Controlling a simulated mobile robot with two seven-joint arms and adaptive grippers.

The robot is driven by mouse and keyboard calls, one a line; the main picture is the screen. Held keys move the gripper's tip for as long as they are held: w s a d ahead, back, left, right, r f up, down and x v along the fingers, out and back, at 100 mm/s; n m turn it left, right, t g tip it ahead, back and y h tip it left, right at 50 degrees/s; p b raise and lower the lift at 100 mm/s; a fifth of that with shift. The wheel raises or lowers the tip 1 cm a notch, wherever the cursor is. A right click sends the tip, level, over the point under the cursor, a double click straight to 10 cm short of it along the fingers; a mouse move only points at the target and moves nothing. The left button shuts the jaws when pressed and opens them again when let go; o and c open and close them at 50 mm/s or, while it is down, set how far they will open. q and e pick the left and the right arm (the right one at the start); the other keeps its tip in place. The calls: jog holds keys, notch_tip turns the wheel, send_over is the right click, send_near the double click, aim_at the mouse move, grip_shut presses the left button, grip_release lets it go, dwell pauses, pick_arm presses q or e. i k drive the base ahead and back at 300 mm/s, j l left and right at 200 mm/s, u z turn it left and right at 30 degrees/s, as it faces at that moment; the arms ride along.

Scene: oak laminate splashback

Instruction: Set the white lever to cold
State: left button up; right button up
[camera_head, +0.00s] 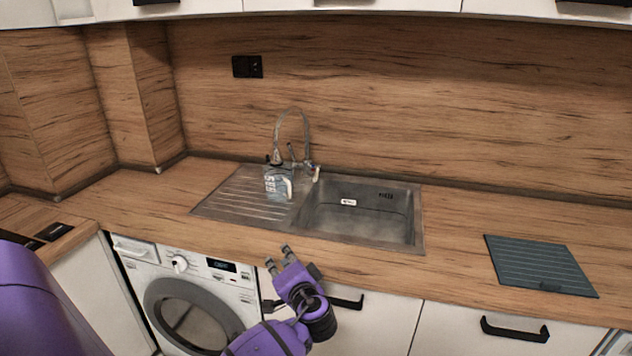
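The white lever (316,173) is a small light handle on the right side of the tap (306,135), behind the sink. It appears to hang downward, but it is too small to tell its exact setting. The tap has a tall curved spout. My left gripper (278,254) is in front of the counter's front edge, above the washing machine's right side in the picture. Its two fingers are apart with nothing between them. It is well short of the lever and apart from it. My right gripper is not in view.
A labelled bottle or jug (277,184) stands on the drainboard (240,198), just left of the lever and close to the tap. The sink basin (365,222) lies right of it. A dark ribbed board (540,264) lies on the right counter. Upper cabinets overhang the back.

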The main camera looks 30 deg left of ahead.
aim_at(318, 167)
jog(key=i+j, duration=0.25)
jog(key=i, duration=0.25)
jog(key=i+j, duration=0.2)
jog(key=i, duration=0.25)
jog(key=i+j, duration=0.25)
jog(key=i, duration=0.25)
